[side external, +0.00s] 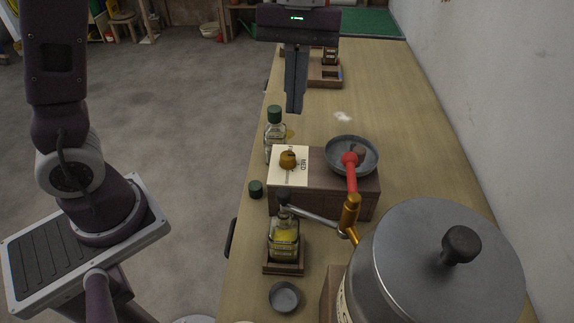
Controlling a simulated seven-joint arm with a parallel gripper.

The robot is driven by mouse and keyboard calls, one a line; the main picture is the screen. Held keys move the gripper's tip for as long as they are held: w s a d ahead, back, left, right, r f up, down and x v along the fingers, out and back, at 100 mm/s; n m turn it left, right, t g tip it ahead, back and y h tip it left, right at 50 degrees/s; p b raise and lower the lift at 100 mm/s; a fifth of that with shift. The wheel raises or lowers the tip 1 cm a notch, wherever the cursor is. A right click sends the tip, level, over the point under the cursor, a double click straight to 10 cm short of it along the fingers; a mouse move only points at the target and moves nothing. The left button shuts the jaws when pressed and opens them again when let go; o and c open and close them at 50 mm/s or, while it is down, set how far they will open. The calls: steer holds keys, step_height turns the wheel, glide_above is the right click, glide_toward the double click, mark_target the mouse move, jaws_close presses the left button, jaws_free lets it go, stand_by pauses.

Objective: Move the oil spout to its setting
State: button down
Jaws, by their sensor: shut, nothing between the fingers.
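A metal drum with a knobbed lid (432,262) stands at the lower right, with a brass tap (349,218) that has a red handle (350,165). A slim silver spout (315,216) runs left from the tap, its end close to the dark top of a bottle of yellow oil (284,240). I cannot tell whether they touch. The bottle stands upright in a small wooden tray (284,271). My gripper (295,108) is shut and empty, pointing down toward the far half of the bench, well beyond the spout and tap.
A dark cap (255,189) and small dish (284,297) lie nearby. The far right bench is mostly clear.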

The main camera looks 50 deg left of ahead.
mark_target(280, 190)
steer(key=s+d+f, duration=0.4)
steer(key=s+f, duration=0.1)
steer(key=f, duration=0.4)
steer(key=shift+f, duration=0.4)
steer(key=shift+s, duration=0.1)
steer(key=shift+s+d+n, duration=0.1)
steer(key=shift+s+n, duration=0.7)
steer(key=shift+n, duration=0.1)
steer(key=s+d+n, duration=0.1)
steer(key=s+d, duration=0.4)
steer(key=s, duration=0.2)
steer(key=shift+d+t, duration=0.3)
steer(key=shift+d, duration=0.2)
